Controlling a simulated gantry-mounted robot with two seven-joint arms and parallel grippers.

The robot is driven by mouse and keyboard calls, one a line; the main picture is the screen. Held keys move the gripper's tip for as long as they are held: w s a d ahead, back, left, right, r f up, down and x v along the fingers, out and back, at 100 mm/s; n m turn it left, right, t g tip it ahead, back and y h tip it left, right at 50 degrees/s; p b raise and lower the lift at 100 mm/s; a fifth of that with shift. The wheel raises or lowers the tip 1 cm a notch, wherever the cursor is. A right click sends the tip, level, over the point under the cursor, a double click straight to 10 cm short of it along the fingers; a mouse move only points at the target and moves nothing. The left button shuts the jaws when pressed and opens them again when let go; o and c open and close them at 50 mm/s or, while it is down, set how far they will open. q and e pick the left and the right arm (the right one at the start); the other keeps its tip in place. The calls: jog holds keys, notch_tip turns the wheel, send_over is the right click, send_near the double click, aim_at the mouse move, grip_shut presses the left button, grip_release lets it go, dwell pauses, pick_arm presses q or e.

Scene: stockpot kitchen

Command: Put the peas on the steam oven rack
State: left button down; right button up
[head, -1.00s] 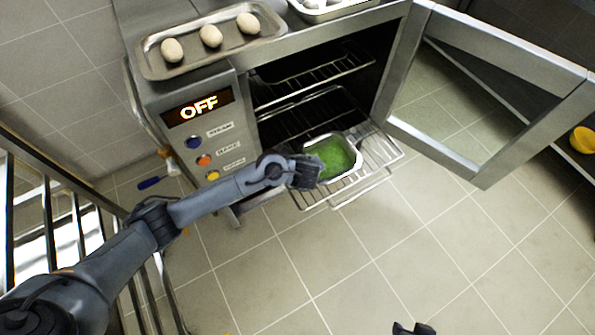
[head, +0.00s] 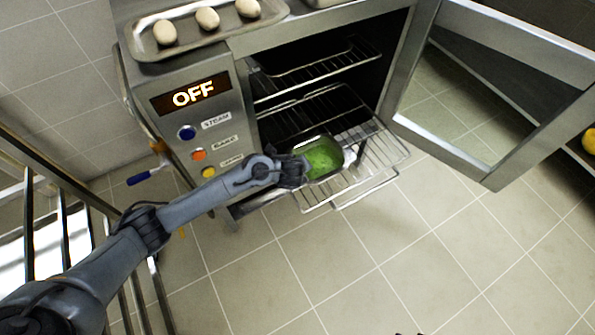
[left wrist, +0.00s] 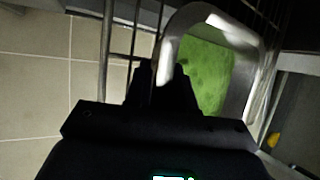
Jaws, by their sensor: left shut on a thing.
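The peas (head: 324,158) are a green mass in a small metal pan. My left gripper (head: 304,168) is shut on the near-left rim of the pan. The pan is over the pulled-out lower wire rack (head: 378,158) of the steam oven; I cannot tell whether it rests on the rack. In the left wrist view, the peas (left wrist: 203,75) fill the pan (left wrist: 248,60), and rack wires show beside it. Only a dark sliver, possibly of my right gripper, shows at the bottom edge of the head view.
The oven door (head: 490,95) stands wide open to the right. A second wire rack (head: 318,72) is higher inside. The control panel (head: 190,110) reads OFF. A tray (head: 280,12) with several pale dough balls sits on top. The tiled floor in front is clear.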

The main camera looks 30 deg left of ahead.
pick_arm(q)
jog(key=c, duration=1.2)
grip_release()
jog(key=shift+c, duration=0.2)
jog(key=shift+s+r+p, duration=0.2)
jog(key=shift+r+p, duration=0.3)
jog(key=shift+p, duration=0.05)
jog(key=p+v, duration=0.8)
jog(key=v, duration=0.3)
